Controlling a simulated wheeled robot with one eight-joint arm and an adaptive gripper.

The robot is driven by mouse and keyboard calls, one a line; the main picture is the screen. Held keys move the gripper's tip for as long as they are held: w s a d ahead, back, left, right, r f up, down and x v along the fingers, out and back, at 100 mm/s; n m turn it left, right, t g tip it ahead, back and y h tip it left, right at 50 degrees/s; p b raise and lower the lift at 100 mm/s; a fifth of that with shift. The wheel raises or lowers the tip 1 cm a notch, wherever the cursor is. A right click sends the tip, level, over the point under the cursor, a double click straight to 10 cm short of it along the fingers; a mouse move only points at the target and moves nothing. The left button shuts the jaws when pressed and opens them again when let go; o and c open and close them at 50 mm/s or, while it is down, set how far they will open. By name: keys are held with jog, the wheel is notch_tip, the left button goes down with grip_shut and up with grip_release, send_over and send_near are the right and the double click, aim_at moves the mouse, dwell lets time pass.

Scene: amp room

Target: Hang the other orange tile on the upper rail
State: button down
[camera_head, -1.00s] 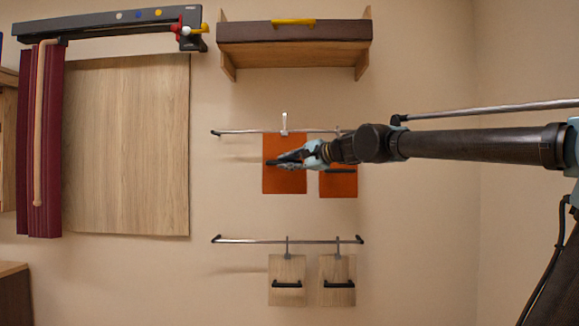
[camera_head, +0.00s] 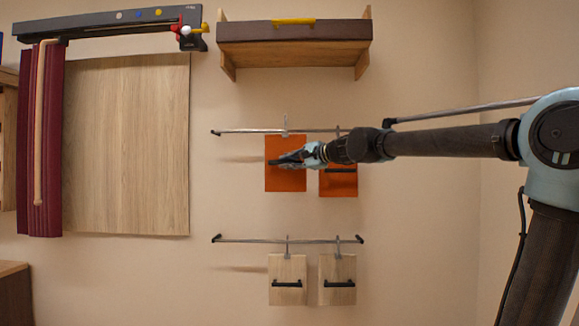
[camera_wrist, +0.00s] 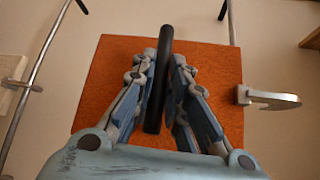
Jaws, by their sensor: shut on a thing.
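My gripper (camera_head: 290,158) is shut on the black handle (camera_wrist: 158,80) of an orange tile (camera_head: 285,179). The wrist view shows this tile (camera_wrist: 108,75) flat behind the fingers, with its grey hook (camera_wrist: 268,98) standing out from its top edge. In the head view the hook (camera_head: 285,124) reaches above the upper rail (camera_head: 240,131), and the tile is in front of the wall just below the rail. I cannot tell whether the hook touches the rail. The other orange tile (camera_head: 338,188) hangs from the upper rail to the right, partly hidden by my arm.
The lower rail (camera_head: 255,240) carries two wooden tiles (camera_head: 288,268) (camera_head: 338,268) with black handles. A shelf (camera_head: 295,32) with a yellow handle is above the upper rail. A large wooden panel (camera_head: 125,145) and a maroon curtain (camera_head: 45,150) are to the left. The upper rail's left part is free.

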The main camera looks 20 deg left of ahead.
jog(key=w+a+f, duration=0.2)
jog(key=w, duration=0.6)
jog(key=shift+w+f, duration=0.25)
jog(key=shift+f, duration=0.1)
dwell(0.8)
jog(key=shift+f, duration=0.1)
jog(key=c, duration=1.5)
grip_release()
